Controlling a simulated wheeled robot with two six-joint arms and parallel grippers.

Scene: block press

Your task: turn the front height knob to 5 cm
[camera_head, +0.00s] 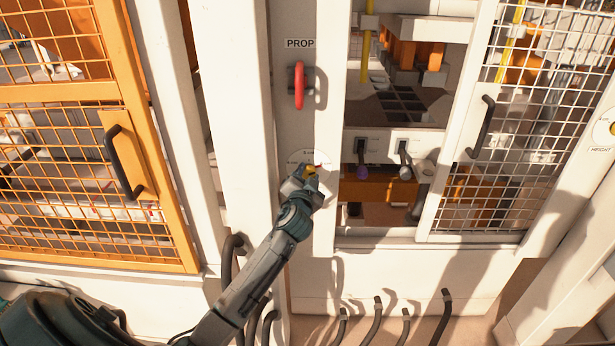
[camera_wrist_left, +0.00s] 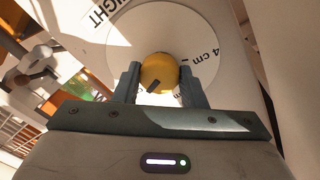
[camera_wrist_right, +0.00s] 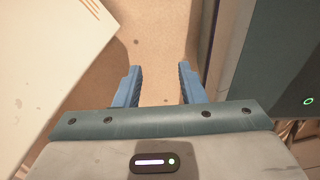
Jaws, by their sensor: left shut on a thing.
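The front height knob (camera_wrist_left: 158,72) is a round yellow knob on a white dial (camera_wrist_left: 120,42) in the left wrist view. The dial shows part of the word HEIGHT and a "4 cm" mark to the right of the knob. A dark mark on the knob's face points to the lower left. My left gripper (camera_wrist_left: 157,88) is shut on the knob, one finger on each side. No 5 cm mark shows. In the head view my left gripper (camera_head: 308,174) covers most of the knob, below the dial's top edge (camera_head: 303,156). My right gripper (camera_wrist_right: 160,72) is open and empty.
A red handle (camera_head: 299,86) under the PROP label stands above the dial on the same post. A mesh door (camera_head: 478,125) is to the right, an orange mesh gate (camera_head: 113,175) to the left. Another yellow knob on a dial (camera_head: 611,128) shows at the right edge.

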